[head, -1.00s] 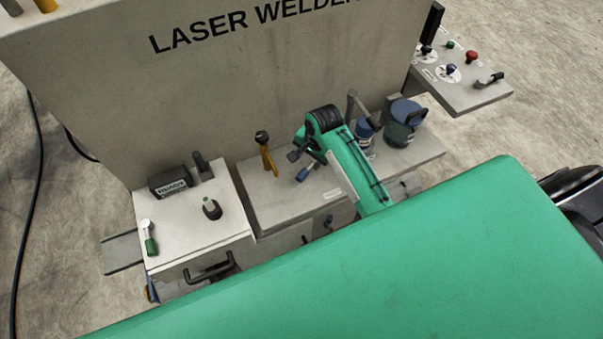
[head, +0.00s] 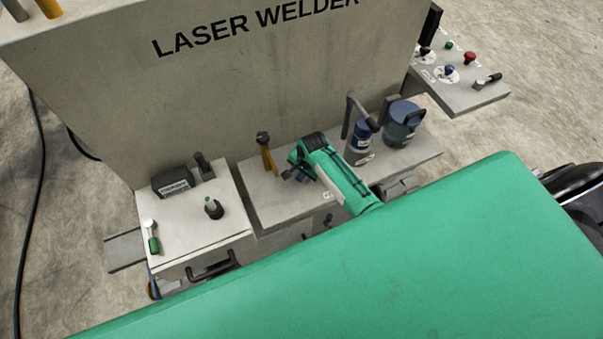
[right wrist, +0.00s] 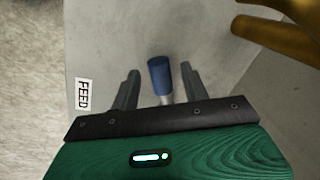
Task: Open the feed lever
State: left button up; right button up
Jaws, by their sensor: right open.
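The feed lever (right wrist: 158,76) shows in the right wrist view as a blue cylindrical grip on a pale metal stem. A white FEED label (right wrist: 84,94) is on the grey surface left of it. My right gripper (right wrist: 160,69) is open, with one finger on each side of the blue grip and visible gaps between. I cannot tell how far the grip lies beyond the fingertips. In the head view my right gripper (head: 297,176) is low over the grey shelf and mostly covers the lever. My left gripper is not in view.
A yellow lever (head: 268,158) stands left of my right gripper. Blue-topped canisters (head: 360,145) and (head: 403,122) a larger one stand to the right. A black labelled box (head: 172,183) and a green-handled lever (head: 152,240) are on the left ledge. The welder's tall panel (head: 250,90) rises behind.

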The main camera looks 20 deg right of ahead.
jog(key=shift+f, duration=0.5)
